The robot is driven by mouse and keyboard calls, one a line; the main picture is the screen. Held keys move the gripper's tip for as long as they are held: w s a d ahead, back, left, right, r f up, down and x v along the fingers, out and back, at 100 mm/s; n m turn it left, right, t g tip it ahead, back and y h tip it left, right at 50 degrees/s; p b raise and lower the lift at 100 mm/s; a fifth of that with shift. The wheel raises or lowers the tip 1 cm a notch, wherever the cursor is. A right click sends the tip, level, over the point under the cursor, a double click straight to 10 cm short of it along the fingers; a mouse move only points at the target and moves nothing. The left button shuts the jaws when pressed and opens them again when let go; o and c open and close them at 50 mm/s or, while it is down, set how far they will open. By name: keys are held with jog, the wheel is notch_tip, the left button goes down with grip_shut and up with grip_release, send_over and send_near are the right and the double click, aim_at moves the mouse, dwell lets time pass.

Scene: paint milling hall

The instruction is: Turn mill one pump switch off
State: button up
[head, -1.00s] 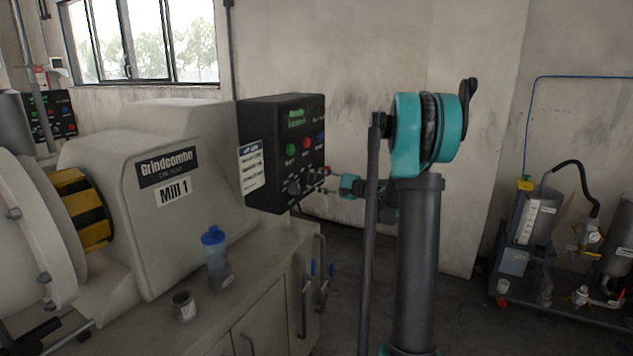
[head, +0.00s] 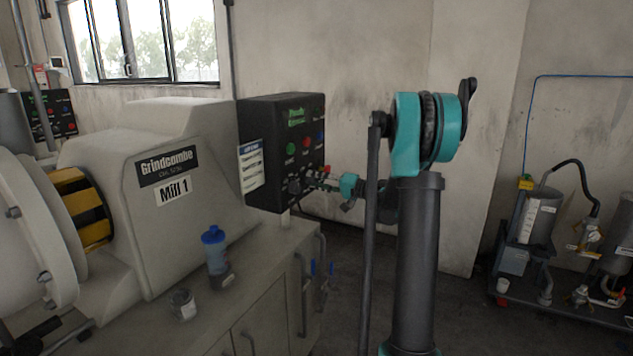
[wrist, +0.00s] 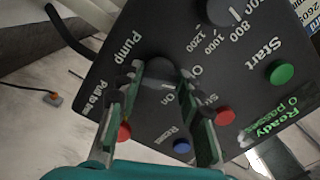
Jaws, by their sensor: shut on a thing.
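The Mill 1 control box (head: 272,122) is black and stands on the right side of the mill body marked "Mill 1" (head: 172,191). In the wrist view its panel (wrist: 190,50) appears rotated, with a "Pump" label left of the dark pump switch knob (wrist: 158,72). "O" and "On" marks show beside the knob. My gripper (wrist: 157,82) has its fingers on either side of this knob and is shut on it. In the head view my gripper (head: 318,182) is small at the lower part of the panel, and the knob's exact angle is hard to tell.
The panel also has a green Start button (wrist: 280,72), red buttons (wrist: 225,116) and a blue Reset button (wrist: 182,145) close to my fingers. A blue-capped bottle (head: 214,250) and a can (head: 182,303) stand on the cabinet top. A pump cart (head: 560,310) is at the right.

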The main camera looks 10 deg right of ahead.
jog(key=shift+f+n, duration=0.1)
jog(key=shift+n, duration=0.4)
jog(key=o, duration=1.2)
jog(key=shift+c, duration=0.2)
jog(key=v, duration=1.2)
